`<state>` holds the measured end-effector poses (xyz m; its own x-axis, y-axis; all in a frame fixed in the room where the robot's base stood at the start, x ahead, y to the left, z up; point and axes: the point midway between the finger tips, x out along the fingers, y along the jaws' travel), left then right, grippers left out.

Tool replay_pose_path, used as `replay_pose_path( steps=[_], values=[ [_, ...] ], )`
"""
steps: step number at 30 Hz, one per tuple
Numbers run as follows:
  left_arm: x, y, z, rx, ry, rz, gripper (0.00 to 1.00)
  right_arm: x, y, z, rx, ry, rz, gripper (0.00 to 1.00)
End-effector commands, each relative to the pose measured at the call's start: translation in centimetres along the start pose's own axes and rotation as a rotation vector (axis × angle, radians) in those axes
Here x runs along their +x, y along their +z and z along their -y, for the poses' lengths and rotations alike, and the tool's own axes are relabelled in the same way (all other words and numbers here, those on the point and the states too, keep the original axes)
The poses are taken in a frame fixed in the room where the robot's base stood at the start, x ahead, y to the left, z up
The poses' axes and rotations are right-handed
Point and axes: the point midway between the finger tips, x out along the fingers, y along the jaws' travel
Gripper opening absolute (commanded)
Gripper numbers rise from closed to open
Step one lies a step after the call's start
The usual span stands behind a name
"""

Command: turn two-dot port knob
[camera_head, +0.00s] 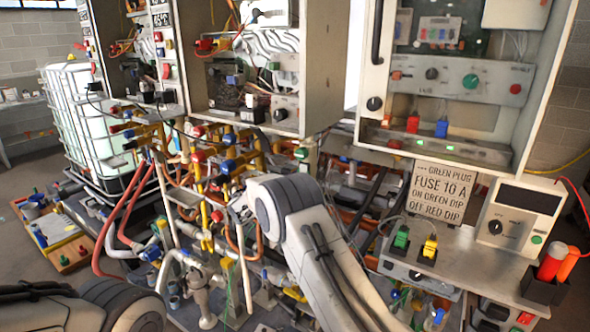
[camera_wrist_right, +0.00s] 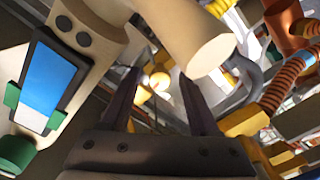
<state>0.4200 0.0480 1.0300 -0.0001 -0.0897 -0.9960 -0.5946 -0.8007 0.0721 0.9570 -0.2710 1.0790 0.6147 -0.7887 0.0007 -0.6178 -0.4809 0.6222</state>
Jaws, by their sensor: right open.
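My right gripper (camera_wrist_right: 160,76) is open in the right wrist view, with its two dark fingers apart and nothing clearly held. In the head view my right arm reaches up into the pipes, and its fingers are hard to make out there. In the wrist view a beige device (camera_wrist_right: 110,45) at the left bears two dark round dots and a blue-and-white display (camera_wrist_right: 48,80). A green knob (camera_wrist_right: 16,152) is at its lower left, apart from the fingers. I cannot tell which knob is the two-dot port knob. My left gripper is not in view.
A beige cylinder (camera_wrist_right: 195,38) lies just past the right finger, with orange ribbed hoses (camera_wrist_right: 280,85) to its right. In the head view, crowded pipes, a sign (camera_head: 440,192) and a panel with a green knob (camera_head: 470,81) surround the arm. A white tank (camera_head: 92,120) stands left.

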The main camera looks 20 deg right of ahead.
Motion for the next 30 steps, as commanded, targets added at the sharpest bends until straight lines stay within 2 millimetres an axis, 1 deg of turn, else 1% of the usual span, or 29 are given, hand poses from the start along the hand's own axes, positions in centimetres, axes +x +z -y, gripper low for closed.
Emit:
replay_pose_path(
  steps=[1, 4, 14, 15, 17, 18, 19, 26, 30],
  values=[
    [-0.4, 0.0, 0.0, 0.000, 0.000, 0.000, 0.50, 0.6, -0.1, -0.1, 0.000, 0.000, 0.001, 0.62],
    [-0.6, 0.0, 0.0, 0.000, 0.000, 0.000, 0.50, 1.3, 0.0, -0.1, -0.001, 0.001, 0.001, 0.62],
    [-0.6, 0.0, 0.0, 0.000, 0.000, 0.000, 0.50, 1.6, 0.1, 0.0, -0.002, -0.001, 0.000, 0.62],
    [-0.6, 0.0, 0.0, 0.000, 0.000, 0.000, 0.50, 1.6, 0.1, 0.0, -0.002, -0.001, 0.000, 0.46],
    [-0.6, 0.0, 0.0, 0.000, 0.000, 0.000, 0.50, 1.6, 0.1, 0.0, -0.001, -0.001, 0.000, 0.23],
    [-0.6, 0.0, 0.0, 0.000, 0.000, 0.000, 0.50, 1.6, 0.0, 0.0, -0.001, -0.001, 0.000, 0.08],
    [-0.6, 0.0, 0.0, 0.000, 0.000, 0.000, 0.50, 1.6, 0.0, 0.0, -0.001, -0.001, 0.000, 0.00],
    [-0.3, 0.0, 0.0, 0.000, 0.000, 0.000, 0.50, 1.6, 0.1, 0.1, -0.007, -0.001, 0.000, 0.00],
    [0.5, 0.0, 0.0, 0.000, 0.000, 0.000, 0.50, 1.6, 0.2, 0.2, -0.038, -0.001, 0.000, 0.00]
  ],
)
